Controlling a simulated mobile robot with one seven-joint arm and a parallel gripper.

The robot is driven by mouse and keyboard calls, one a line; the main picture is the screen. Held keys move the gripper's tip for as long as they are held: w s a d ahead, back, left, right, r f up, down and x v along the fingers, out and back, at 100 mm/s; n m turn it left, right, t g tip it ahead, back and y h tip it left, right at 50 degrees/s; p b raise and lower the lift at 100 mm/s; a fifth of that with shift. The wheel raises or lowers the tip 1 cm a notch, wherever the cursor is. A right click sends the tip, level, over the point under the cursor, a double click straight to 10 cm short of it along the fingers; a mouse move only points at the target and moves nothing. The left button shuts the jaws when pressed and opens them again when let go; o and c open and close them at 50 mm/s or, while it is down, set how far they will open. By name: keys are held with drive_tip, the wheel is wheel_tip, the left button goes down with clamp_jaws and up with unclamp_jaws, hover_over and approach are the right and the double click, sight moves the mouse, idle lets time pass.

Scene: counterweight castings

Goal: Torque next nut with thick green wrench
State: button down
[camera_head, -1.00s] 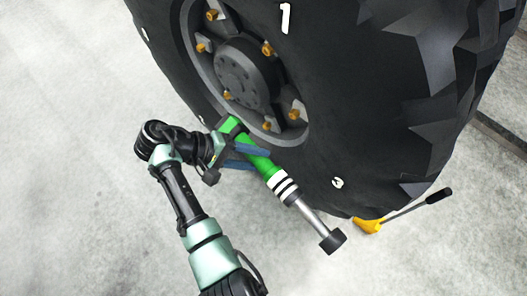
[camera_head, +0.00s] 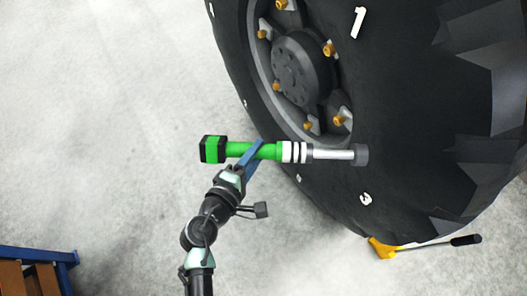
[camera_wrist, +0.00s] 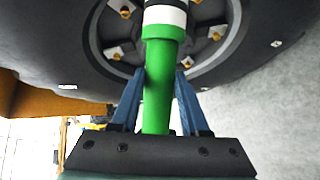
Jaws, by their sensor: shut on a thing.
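The thick green wrench (camera_head: 240,150) has a green body, black-and-white bands and a silver shaft ending in a dark socket (camera_head: 361,155). My gripper (camera_head: 254,157) is shut on its green body. In the head view the wrench lies nearly level, socket to the right, overlapping the lower edge of the wheel (camera_head: 400,120). Gold nuts (camera_head: 328,49) ring the hub (camera_head: 300,75); one nut (camera_head: 340,117) shows just above the silver shaft. In the wrist view, blue fingers (camera_wrist: 158,100) flank the wrench (camera_wrist: 158,85), which points toward the wheel. Its socket is out of that view.
A yellow tool with a black handle (camera_head: 383,247) lies on the floor below the tire. A blue-framed brown object (camera_head: 40,270) is at the lower left. The tire carries white marks "1" and "3". The floor on the left is clear.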

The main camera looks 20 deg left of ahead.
sight(234, 156)
drive_tip(key=n+y, duration=0.1)
drive_tip(key=a+y, duration=0.1)
drive_tip(key=a+n+t+y, duration=0.1)
drive_tip(key=shift+s+n+y, duration=0.25)
drive_tip(key=shift+n+y, duration=0.05)
drive_tip(key=shift+s+a+f+n+y, duration=0.15)
drive_tip(key=shift+a+n+y, duration=0.3)
drive_tip(key=shift+y, duration=0.3)
drive_tip(key=shift+s+a+r+n+y, duration=0.1)
drive_tip(key=shift+a+n+y, duration=0.25)
drive_tip(key=shift+n+y, duration=0.35)
drive_tip(key=shift+s+a+f+n+y, duration=0.15)
drive_tip(key=shift+a+n+y, duration=0.25)
drive_tip(key=shift+y, duration=0.45)
drive_tip(key=shift+a+r+g+y, duration=0.1)
drive_tip(key=shift+g+y, duration=0.2)
